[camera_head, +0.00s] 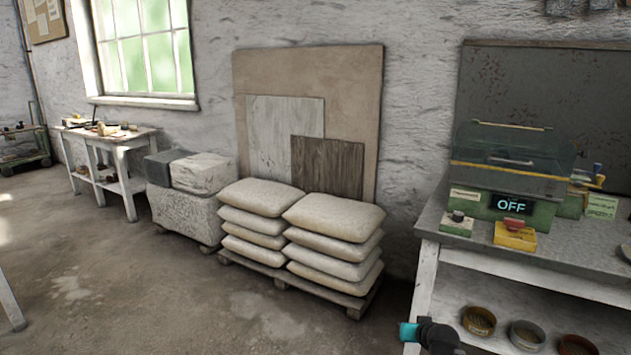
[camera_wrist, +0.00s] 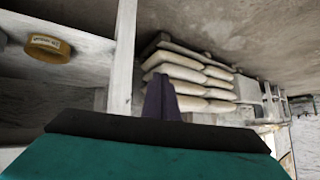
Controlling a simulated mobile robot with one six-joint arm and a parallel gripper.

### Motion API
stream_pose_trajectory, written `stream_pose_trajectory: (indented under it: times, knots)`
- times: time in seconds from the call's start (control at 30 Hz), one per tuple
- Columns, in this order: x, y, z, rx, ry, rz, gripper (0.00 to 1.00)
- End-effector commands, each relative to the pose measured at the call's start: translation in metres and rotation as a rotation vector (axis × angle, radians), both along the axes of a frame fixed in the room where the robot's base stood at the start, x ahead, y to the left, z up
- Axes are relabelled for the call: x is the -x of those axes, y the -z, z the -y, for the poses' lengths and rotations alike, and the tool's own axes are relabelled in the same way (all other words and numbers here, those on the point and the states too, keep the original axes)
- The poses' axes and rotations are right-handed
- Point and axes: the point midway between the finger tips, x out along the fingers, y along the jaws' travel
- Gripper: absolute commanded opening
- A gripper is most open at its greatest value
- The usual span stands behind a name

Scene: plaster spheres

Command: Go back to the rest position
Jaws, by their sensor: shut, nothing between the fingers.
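My gripper (camera_wrist: 162,98) shows in the wrist view as dark purple fingers, closed together and empty, rising past a wide teal and black part of my own arm's end. A teal and black part of my arm also shows at the bottom edge of the head view, in front of the right-hand bench (camera_head: 428,275). The fingers cannot be made out there. In the wrist view, which looks upside down, a white bench leg (camera_wrist: 122,65) stands just left of the fingers. I see no plaster spheres.
The bench carries a green machine (camera_head: 510,207) with a clear cover and an "OFF" display. Round tins (camera_head: 479,320) sit on its lower shelf. Stacked sacks (camera_head: 333,215) lie on a pallet beside stone blocks (camera_head: 186,215). Open floor (camera_head: 110,270) lies to the left.

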Motion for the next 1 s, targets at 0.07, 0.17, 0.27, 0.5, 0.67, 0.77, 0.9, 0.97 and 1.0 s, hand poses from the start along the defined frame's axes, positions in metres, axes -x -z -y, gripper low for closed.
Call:
stream_pose_trajectory:
  times: [0.07,0.17,0.27,0.5,0.67,0.77,0.9,0.97,1.0]
  knots:
    - [0.011,0.015,-0.015,-0.006,-0.021,-0.056,0.0]
    - [0.026,0.037,-0.032,-0.015,-0.045,-0.122,0.0]
    - [0.043,0.059,-0.047,-0.019,-0.069,-0.188,0.0]
    - [0.093,0.108,-0.081,-0.028,-0.123,-0.353,0.0]
    - [0.133,0.138,-0.101,-0.029,-0.157,-0.469,0.0]
    - [0.161,0.154,-0.111,-0.027,-0.176,-0.543,0.0]
    - [0.203,0.175,-0.123,-0.024,-0.201,-0.651,0.0]
    - [0.222,0.184,-0.128,-0.02,-0.21,-0.699,0.0]
    - [0.235,0.189,-0.13,-0.019,-0.217,-0.731,0.0]
